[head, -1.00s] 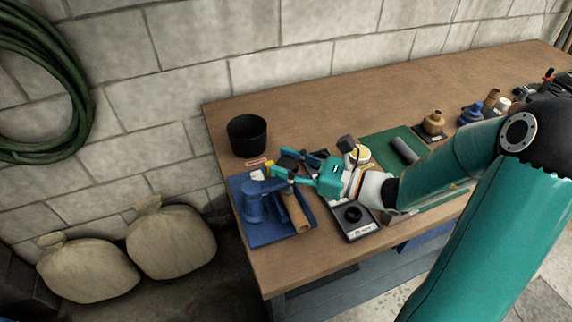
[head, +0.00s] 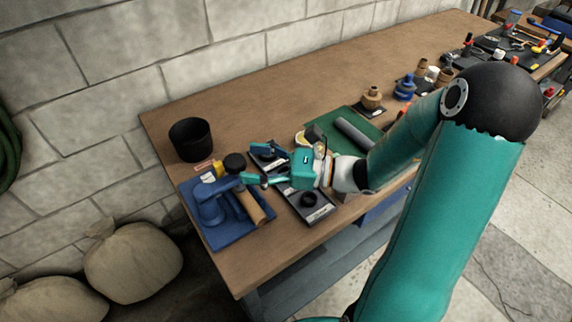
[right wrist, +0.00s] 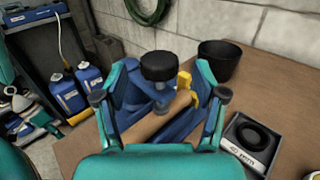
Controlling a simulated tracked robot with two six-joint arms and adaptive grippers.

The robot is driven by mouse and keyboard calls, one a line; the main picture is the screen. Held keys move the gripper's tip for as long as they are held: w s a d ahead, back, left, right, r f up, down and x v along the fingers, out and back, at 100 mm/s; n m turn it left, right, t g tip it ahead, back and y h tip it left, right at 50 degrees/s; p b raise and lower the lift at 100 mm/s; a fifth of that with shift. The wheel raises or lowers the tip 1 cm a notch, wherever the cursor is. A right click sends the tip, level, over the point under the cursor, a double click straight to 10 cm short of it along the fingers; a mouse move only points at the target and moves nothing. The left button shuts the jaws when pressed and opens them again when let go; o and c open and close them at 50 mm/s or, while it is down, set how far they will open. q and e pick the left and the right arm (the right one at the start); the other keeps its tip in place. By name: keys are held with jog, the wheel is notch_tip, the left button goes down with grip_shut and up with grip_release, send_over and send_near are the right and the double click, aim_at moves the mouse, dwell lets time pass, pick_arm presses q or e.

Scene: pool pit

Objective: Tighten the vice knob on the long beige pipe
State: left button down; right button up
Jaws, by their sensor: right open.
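A blue vice (head: 207,207) stands on a blue base near the left end of the bench. The long beige pipe (head: 250,206) lies tilted in it. The black vice knob (head: 235,162) sits on top of a screw above the pipe. In the right wrist view the knob (right wrist: 159,66) is centred beyond my open right gripper (right wrist: 161,95), with the pipe (right wrist: 160,122) below it. In the head view my right gripper (head: 254,179) reaches in from the right beside the knob, its jaws empty. I cannot tell whether a finger touches the vice. My left gripper is out of view.
A black bin (head: 191,140) stands behind the vice. A tray with a black ring (head: 309,200) lies right of it, partly under my gripper. A green mat (head: 320,126) with a grey pipe (head: 357,137) is farther right. Bare bench (head: 285,92) lies behind.

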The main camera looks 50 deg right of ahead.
jog(key=v, duration=0.7)
jog(key=shift+s, duration=0.25)
jog(key=shift+d+f, duration=0.1)
